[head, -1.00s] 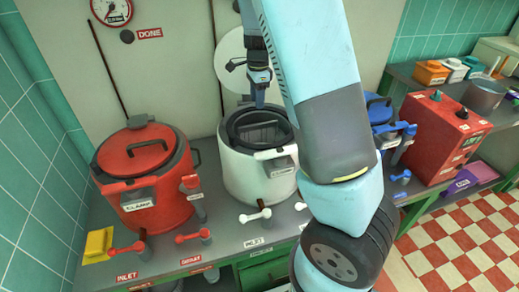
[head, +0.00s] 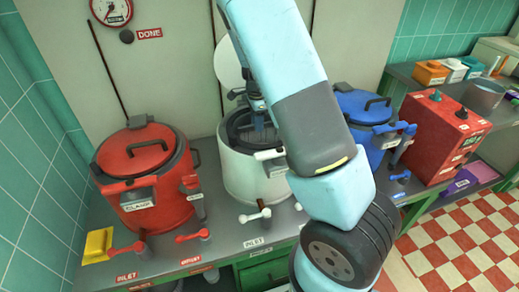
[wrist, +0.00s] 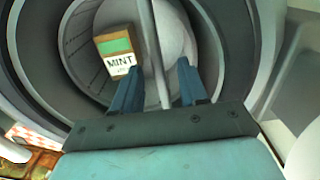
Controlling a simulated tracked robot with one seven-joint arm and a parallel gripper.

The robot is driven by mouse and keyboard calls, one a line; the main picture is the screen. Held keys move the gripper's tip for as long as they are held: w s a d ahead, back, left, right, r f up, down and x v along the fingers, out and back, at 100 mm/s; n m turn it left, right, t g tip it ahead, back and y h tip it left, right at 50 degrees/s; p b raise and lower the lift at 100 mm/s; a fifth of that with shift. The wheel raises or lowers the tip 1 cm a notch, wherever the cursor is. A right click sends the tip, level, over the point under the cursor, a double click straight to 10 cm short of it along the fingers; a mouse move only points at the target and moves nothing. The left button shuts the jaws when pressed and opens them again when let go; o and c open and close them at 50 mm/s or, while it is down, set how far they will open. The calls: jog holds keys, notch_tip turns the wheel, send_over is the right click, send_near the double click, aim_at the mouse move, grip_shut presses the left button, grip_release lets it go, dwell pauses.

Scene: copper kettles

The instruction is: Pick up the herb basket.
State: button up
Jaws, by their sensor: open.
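The herb basket (wrist: 88,68) sits inside the open white kettle (head: 245,176), seen from above in the wrist view. It has a ribbed grey wall, and a thin grey bar (wrist: 151,45) crosses over it. A packet labelled MINT (wrist: 116,52), with a green panel, lies in the basket to the left of the bar. My gripper (wrist: 159,84) is open, with one blue finger on each side of the bar. I cannot tell whether the fingers touch it. In the head view my gripper (head: 259,117) is down at the kettle's mouth, and the basket is mostly hidden there.
The white kettle's round lid (head: 229,66) stands raised behind it. A closed red kettle (head: 148,178) stands to the left and a blue kettle (head: 365,118) to the right, partly behind my arm. A red box (head: 440,135) stands further right. The kettle rim surrounds my gripper closely.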

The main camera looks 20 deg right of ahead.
notch_tip(320, 180, down, 4)
jog(key=shift+d+f, duration=0.1)
jog(key=shift+d, duration=0.05)
grip_shut()
dwell(0.4)
dwell(1.1)
